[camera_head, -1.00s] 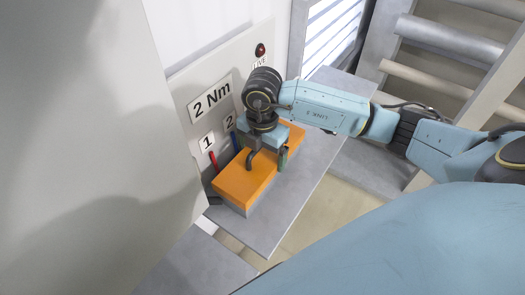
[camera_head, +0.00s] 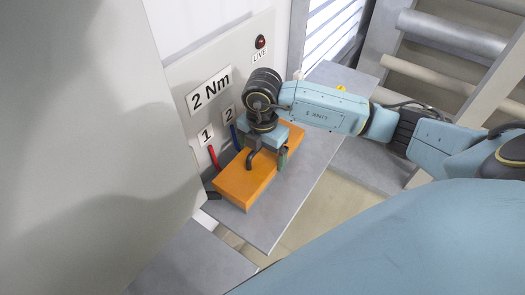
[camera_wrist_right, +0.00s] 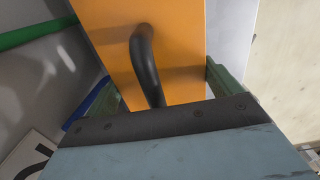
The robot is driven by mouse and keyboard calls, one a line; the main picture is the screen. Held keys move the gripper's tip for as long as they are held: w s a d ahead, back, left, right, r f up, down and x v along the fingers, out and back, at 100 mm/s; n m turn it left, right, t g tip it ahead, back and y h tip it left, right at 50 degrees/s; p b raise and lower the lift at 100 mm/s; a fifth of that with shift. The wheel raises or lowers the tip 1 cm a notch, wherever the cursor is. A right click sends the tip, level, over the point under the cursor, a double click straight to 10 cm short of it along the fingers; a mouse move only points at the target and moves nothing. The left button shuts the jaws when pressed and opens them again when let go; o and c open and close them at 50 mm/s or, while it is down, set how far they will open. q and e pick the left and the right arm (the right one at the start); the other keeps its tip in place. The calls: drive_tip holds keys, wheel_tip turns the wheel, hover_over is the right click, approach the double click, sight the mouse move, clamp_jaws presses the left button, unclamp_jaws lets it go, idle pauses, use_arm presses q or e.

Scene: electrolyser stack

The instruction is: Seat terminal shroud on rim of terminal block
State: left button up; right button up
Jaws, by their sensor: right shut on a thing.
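The orange terminal shroud (camera_head: 242,184) lies over the grey shelf beside the panel, and its black handle (camera_head: 253,158) stands up from the top. It fills the middle of the right wrist view (camera_wrist_right: 178,70), with the handle (camera_wrist_right: 146,65) between the fingers. My right gripper (camera_head: 266,152) is above the shroud, its green fingers at the two long sides, shut on it. The right wrist view shows both fingers (camera_wrist_right: 163,85) at its edges. The terminal block is hidden under the shroud, so I cannot tell whether the rim is fully met. My left gripper is out of view.
The panel holds a "2 Nm" label (camera_head: 209,91), a red lamp (camera_head: 260,42), a red cable (camera_head: 213,158) and a blue cable (camera_head: 235,137) close to the shroud. The grey shelf (camera_head: 275,222) is bare on the right.

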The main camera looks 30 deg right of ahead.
drive_tip(key=o, duration=0.8)
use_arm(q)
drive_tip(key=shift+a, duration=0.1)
use_arm(e)
wheel_tip(320, 180, up, 6)
drive_tip(key=shift+r+p, duration=0.15)
drive_tip(key=shift+p, duration=0.35)
wheel_tip(320, 180, up, 6)
drive_tip(key=shift+p, duration=0.3)
drive_tip(key=shift+r, duration=0.6)
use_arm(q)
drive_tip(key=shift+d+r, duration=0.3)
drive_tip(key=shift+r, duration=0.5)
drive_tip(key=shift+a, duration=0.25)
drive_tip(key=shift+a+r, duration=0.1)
use_arm(e)
drive_tip(key=shift+r, duration=0.1)
